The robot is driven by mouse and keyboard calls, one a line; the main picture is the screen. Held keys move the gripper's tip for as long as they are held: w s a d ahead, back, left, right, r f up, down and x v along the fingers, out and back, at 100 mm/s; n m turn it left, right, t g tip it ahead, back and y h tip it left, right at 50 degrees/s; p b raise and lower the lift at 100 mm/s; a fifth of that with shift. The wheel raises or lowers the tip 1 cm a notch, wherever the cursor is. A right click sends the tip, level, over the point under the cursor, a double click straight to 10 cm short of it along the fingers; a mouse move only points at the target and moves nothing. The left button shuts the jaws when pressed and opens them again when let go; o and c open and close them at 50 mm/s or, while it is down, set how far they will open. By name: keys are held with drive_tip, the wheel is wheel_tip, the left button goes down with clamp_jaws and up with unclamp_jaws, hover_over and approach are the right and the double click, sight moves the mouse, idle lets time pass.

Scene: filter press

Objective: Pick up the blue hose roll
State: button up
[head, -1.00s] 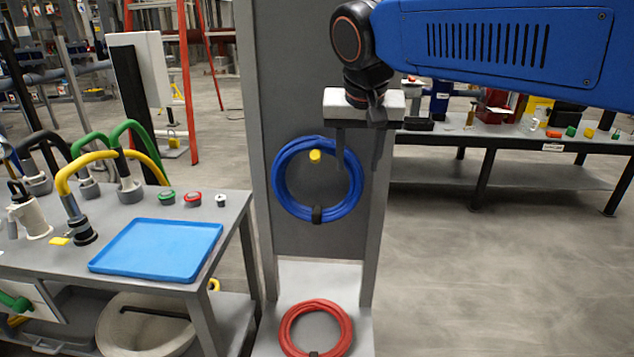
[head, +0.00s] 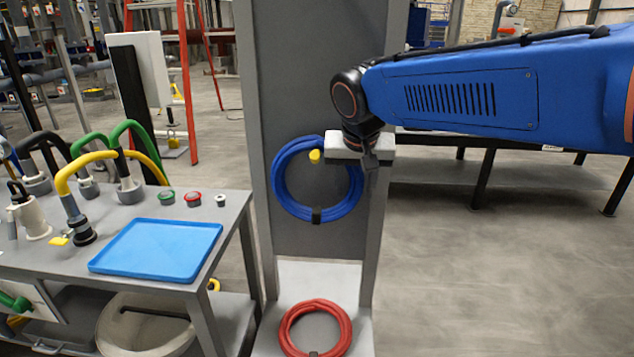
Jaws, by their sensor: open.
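The blue hose roll (head: 283,193) hangs on a yellow-tipped peg (head: 315,156) on a grey upright panel, with a dark strap at its bottom. My gripper (head: 356,190) points down at the roll's upper right side, in front of it in the picture. Its pale body covers part of the roll's upper right. The fingers are hard to make out against the panel and hose. The gripper is open and holds nothing. I cannot tell whether it touches the hose.
A red hose roll (head: 288,328) lies on the stand's base (head: 320,277). At left, a grey table (head: 222,205) holds a blue tray (head: 158,250) and several pipe fittings. Another bench (head: 430,178) stands behind at right. The floor (head: 510,260) at right is clear.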

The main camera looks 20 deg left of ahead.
clamp_jaws()
drive_tip(key=shift+r, duration=0.15)
wheel_tip(320, 180, up, 10)
drive_tip(key=shift+f, duration=0.1)
idle(0.5)
